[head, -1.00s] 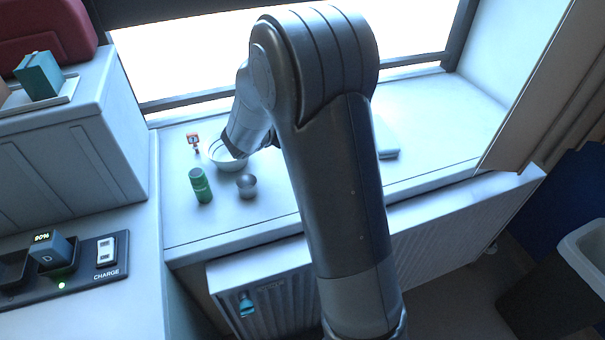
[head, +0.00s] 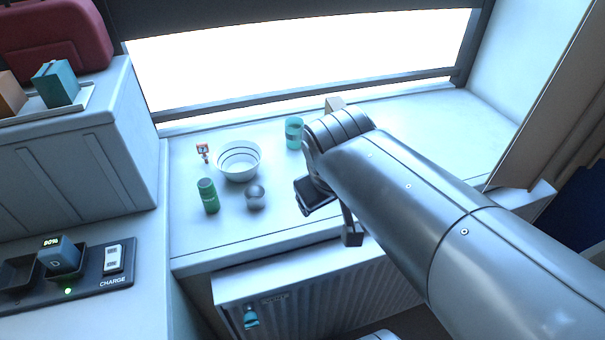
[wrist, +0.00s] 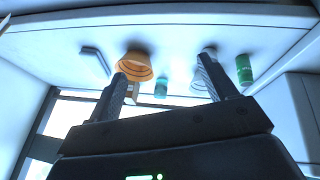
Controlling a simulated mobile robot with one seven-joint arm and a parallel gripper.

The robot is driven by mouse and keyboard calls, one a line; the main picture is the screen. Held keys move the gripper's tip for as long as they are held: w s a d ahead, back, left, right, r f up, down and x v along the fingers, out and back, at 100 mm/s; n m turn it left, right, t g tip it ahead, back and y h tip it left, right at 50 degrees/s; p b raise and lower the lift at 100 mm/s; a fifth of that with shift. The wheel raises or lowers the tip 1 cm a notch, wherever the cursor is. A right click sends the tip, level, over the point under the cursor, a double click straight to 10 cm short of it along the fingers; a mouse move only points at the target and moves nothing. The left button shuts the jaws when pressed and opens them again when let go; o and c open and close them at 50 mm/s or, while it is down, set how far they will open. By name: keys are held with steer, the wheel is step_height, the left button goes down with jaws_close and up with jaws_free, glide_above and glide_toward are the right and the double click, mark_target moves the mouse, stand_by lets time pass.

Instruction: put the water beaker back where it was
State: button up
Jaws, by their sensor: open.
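A teal beaker (head: 294,133), the only beaker-like thing I make out, stands upright on the windowsill, right of the striped white bowl (head: 238,163). It also shows small in the wrist view (wrist: 161,88), seen between my fingers but well beyond them. My gripper (head: 332,215) is open and empty, over the front part of the sill, in front and to the right of the beaker. It touches nothing that I can see. In the wrist view an orange cup-like thing (wrist: 135,66) shows by the left finger; my arm seems to hide it in the head view.
A green can (head: 208,196), a small metallic cup or ball (head: 255,197) and a small red-and-white item (head: 203,152) stand around the bowl. A grey flat pad (wrist: 95,62) lies on the sill. The radiator (head: 300,305) is below the front edge. The sill's right end looks clear.

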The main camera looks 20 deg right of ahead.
steer(key=s+a, duration=0.1)
steer(key=s+a+m+y, duration=0.1)
steer(key=s+m, duration=0.1)
steer(key=shift+a+r+t+y, duration=0.3)
steer(key=shift+a+t+y, duration=0.1)
